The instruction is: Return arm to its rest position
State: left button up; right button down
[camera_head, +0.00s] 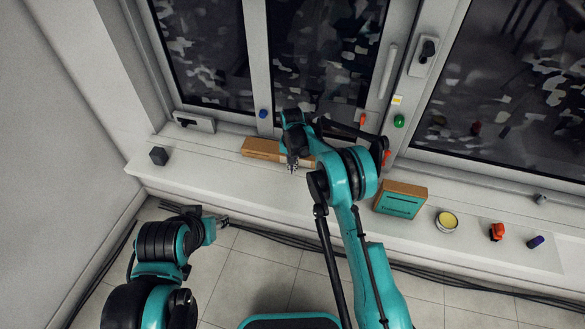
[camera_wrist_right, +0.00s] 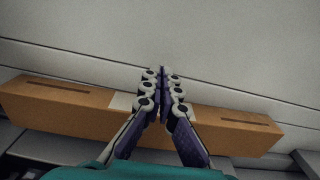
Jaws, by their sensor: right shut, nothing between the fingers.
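My right gripper (camera_head: 292,163) is at the end of the teal right arm, in front of the long brown cardboard box (camera_head: 262,147) on the window sill. In the right wrist view its fingers (camera_wrist_right: 162,75) are together and empty, with the same box (camera_wrist_right: 60,105) behind them. Whether the fingers touch the box I cannot tell. My left gripper (camera_head: 222,222) is at the lower left in the head view, over the tiled floor and short of the sill. It is too small to tell whether its fingers are open.
The sill (camera_head: 215,170) holds a dark cube (camera_head: 158,156), a brown and teal box (camera_head: 400,199), a round tin (camera_head: 447,221), a red object (camera_head: 497,231) and a purple object (camera_head: 535,241). Windows rise behind. Black cables run along the floor by the wall.

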jog(key=r, duration=0.2)
jog(key=r+p, duration=0.1)
jog(key=shift+w+d+r, duration=0.2)
jog(key=shift+w+d, duration=0.05)
jog(key=shift+w, duration=0.1)
pick_arm(q)
jog(key=r+p, duration=0.2)
jog(key=r, duration=0.1)
jog(key=shift+w+d+r, duration=0.2)
jog(key=shift+w+r, duration=0.05)
jog(key=shift+w, duration=0.15)
pick_arm(e)
notch_tip(320, 180, up, 5)
jog(key=shift+r, duration=0.1)
jog(key=shift+s, duration=0.1)
